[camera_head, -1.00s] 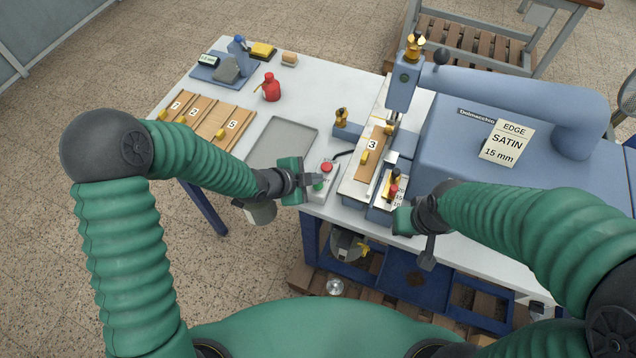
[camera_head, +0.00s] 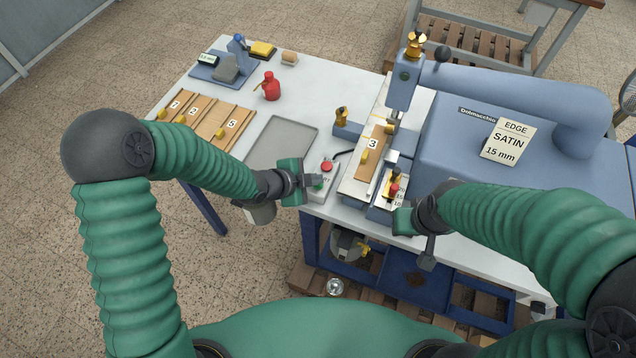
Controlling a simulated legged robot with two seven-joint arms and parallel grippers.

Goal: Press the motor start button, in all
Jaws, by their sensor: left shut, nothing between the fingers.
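A small grey control box (camera_head: 328,172) stands near the front edge of the table, with a red button (camera_head: 327,166) on top and a green button (camera_head: 318,185) at its near left side. My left gripper (camera_head: 313,187) is shut and empty, its fingertips at the green button. Whether they touch it or press it in, I cannot tell. My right gripper (camera_head: 404,222) is beside the front of the blue machine, below a small block with a red knob (camera_head: 394,189). Its fingers are too hidden to judge.
The blue press (camera_head: 485,130) holds a wooden board marked 3 (camera_head: 370,155). Boards marked 1, 2 and 5 (camera_head: 226,131) lie at the left. A grey tray (camera_head: 281,143) lies empty behind my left gripper. A red bottle (camera_head: 270,88) stands farther back.

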